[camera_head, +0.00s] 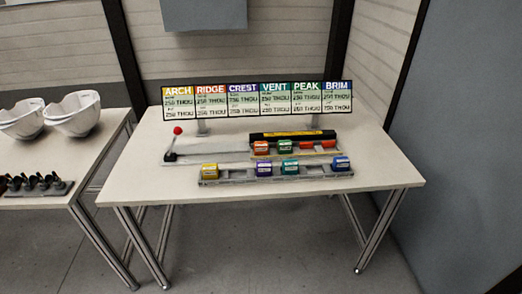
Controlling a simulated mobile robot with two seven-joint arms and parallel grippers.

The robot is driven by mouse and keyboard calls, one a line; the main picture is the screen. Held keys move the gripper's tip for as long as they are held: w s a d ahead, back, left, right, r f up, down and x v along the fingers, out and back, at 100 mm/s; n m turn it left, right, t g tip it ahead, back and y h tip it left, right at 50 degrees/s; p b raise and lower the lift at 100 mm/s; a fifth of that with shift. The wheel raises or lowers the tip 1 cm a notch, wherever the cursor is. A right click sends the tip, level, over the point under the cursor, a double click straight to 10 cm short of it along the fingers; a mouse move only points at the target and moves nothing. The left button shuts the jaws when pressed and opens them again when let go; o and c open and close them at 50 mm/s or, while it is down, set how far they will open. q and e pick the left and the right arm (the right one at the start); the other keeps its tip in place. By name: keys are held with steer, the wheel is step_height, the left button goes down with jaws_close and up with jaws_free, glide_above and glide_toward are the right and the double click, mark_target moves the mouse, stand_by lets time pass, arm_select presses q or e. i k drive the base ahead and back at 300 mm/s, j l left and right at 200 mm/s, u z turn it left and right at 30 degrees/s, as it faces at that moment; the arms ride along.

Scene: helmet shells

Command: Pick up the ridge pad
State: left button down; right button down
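An orange-red block (261,147), whose colour matches the RIDGE heading on the sign board (258,101), sits in the back fixture on the right-hand table. Its own label is too small to read, so I take it as the ridge pad by colour only. A green block (285,146) sits just right of it. The front tray (235,178) holds a yellow block (210,171), a purple block (263,168), a teal block (290,167) and a blue block (341,163), with bare slots between some of them. Neither of my grippers is in view.
The right-hand table (380,179) is clear at its front and right edges. A lever with a red knob (178,131) stands left of the fixture. The left table (95,150) holds white helmet shells (73,114) and a rack of dark parts (36,186). A grey panel stands right.

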mark_target(260, 148)
steer(key=i+j+z, duration=0.2)
steer(key=z, duration=0.25)
steer(key=i+j+z, duration=0.1)
steer(key=j+z, duration=0.3)
steer(key=i+j+z, duration=0.1)
steer(key=j+z, duration=0.2)
steer(key=z, duration=0.15)
